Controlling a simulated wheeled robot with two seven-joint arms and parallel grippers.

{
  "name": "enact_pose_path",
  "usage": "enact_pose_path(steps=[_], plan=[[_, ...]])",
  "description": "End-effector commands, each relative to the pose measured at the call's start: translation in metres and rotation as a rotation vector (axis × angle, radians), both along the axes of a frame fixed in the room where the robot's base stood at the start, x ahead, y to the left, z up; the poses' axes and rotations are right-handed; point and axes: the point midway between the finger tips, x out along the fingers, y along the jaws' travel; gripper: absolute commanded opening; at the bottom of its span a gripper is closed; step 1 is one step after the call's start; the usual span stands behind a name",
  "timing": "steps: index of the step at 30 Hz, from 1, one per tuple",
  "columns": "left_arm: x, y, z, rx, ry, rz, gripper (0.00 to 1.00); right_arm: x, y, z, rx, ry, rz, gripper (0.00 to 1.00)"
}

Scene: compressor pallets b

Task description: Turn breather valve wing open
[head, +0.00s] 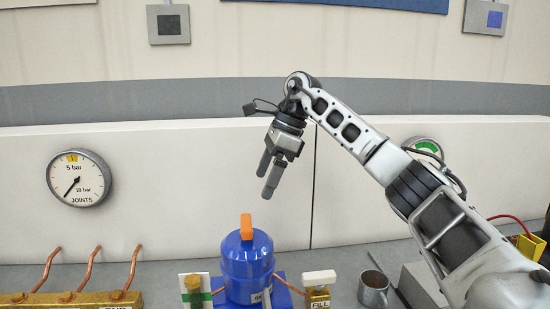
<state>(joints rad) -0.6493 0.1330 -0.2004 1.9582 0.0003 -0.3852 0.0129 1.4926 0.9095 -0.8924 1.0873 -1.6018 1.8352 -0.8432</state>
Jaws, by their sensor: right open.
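A blue rounded vessel (247,262) stands on a blue base at the bottom middle. An upright orange wing (246,226) sits on its top; I take this as the breather valve wing, though no label for it is readable. A brass valve marked FILL (319,298) with a white wing (319,278) is right of the vessel. My right gripper (267,181) is open and empty, pointing down, and shows above and slightly right of the orange wing, apart from it. My left gripper is out of view.
A brass manifold (80,300) with several copper pipes is at the lower left. A white-and-green plate with a brass fitting (194,285) stands left of the vessel. A metal mug (373,289) is at right. A gauge marked JOINTS (79,178) hangs on the back panel.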

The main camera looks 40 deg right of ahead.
Motion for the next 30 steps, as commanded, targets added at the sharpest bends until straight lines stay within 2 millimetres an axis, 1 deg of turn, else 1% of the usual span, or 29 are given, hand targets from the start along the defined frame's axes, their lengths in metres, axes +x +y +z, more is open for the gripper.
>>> enact_pose_path(steps=[1,3,6,9,14,30], plan=[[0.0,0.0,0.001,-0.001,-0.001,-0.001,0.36,-0.001,-0.003,0.012,0.001,-0.005,-0.002,0.95],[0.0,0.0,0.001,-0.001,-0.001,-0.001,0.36,-0.004,-0.007,0.023,0.001,-0.005,0.001,0.95],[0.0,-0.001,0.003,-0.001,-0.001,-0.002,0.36,-0.007,-0.012,0.036,0.0,-0.003,0.001,0.95],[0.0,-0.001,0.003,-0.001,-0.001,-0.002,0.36,-0.009,-0.015,0.044,0.0,-0.001,0.002,0.95],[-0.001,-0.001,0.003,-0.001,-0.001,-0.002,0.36,-0.01,-0.016,0.047,-0.001,0.0,0.003,0.95],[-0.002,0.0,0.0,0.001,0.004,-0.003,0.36,-0.01,-0.017,0.047,0.0,-0.001,0.002,0.95]])
